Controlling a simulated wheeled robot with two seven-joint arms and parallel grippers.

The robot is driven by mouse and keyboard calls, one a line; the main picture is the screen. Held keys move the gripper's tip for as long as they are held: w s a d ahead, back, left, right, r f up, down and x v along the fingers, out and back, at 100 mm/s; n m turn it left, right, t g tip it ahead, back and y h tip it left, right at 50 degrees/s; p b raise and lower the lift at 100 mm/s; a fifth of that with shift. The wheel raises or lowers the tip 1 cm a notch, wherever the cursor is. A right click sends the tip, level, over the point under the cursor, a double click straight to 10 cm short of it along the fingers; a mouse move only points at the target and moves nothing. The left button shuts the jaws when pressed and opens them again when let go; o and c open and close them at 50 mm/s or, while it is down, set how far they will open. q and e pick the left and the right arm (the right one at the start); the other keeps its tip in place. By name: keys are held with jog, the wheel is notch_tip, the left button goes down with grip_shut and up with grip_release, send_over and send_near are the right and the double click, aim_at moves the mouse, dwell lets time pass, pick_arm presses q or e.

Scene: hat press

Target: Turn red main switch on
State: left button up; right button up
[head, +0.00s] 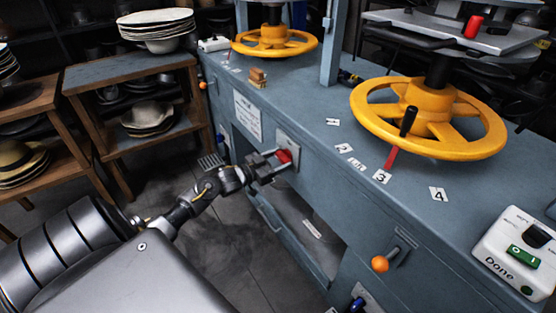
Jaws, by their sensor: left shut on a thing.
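The red main switch (284,156) is a red knob on a pale plate on the front face of the blue-grey press bench (330,190). My left gripper (273,164) is at the switch, its fingers around the red knob and shut on it. The fingers partly cover the knob, and I cannot tell its exact turn angle. My right gripper is not in view.
Two yellow handwheels (428,118) stand on the bench top, with number cards (439,194) near the closer one. A "Done" box (518,252) with a green switch sits at the right. An orange ball-ended lever (380,264) sticks out of the front. Wooden shelves (130,75) with hats stand at the left.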

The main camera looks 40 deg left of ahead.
pick_arm(q)
jog(key=m, duration=0.6)
jog(key=shift+m, duration=1.4)
jog(key=m, duration=0.2)
jog(key=shift+m+b, duration=0.3)
jog(key=m, duration=0.4)
jog(key=shift+b, duration=0.35)
jog(key=shift+m, duration=0.8)
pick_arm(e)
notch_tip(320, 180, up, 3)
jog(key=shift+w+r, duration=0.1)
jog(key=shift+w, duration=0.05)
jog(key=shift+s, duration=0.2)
